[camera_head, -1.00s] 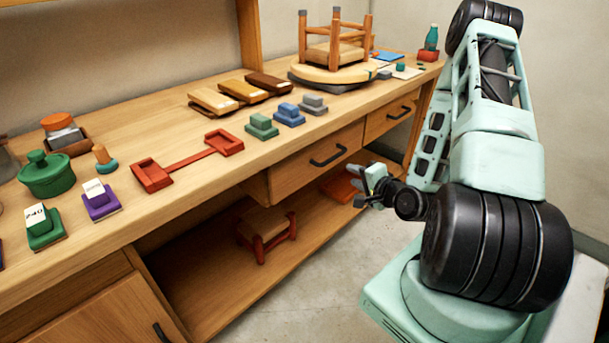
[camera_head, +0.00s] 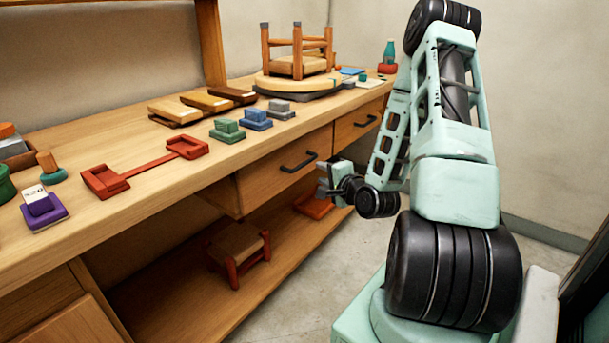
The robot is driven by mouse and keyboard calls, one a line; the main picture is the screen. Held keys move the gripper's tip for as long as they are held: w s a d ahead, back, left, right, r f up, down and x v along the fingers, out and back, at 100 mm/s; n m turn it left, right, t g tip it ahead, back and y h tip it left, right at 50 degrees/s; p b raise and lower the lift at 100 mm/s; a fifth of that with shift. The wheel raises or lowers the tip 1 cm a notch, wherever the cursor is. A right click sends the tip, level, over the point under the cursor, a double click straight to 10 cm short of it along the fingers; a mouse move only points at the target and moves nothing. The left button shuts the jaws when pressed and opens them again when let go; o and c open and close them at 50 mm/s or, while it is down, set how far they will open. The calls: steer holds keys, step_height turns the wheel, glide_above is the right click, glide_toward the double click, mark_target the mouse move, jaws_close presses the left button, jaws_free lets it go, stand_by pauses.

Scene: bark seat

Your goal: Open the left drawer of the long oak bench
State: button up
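The long oak bench (camera_head: 150,158) runs from the lower left to the back right. Its left drawer (camera_head: 262,187) is shut, with a dark bar handle (camera_head: 298,162) across its front. A second drawer (camera_head: 345,133) to the right is also shut. My gripper (camera_head: 322,181) is just right of the left drawer's handle and slightly lower in the picture, pointing left toward the bench. It looks apart from the handle and holds nothing that I can see. Its fingers are small and partly merge with the wrist, so their opening is unclear.
A small stool (camera_head: 238,250) and a red item (camera_head: 313,206) sit on the lower shelf. A red double-ended holder (camera_head: 145,168), coloured blocks and an upturned stool (camera_head: 298,58) stand on the bench top. Floor (camera_head: 310,285) in front of the bench is clear.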

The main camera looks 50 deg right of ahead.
mark_target(306, 164)
steer(key=x, duration=1.1)
jaws_close()
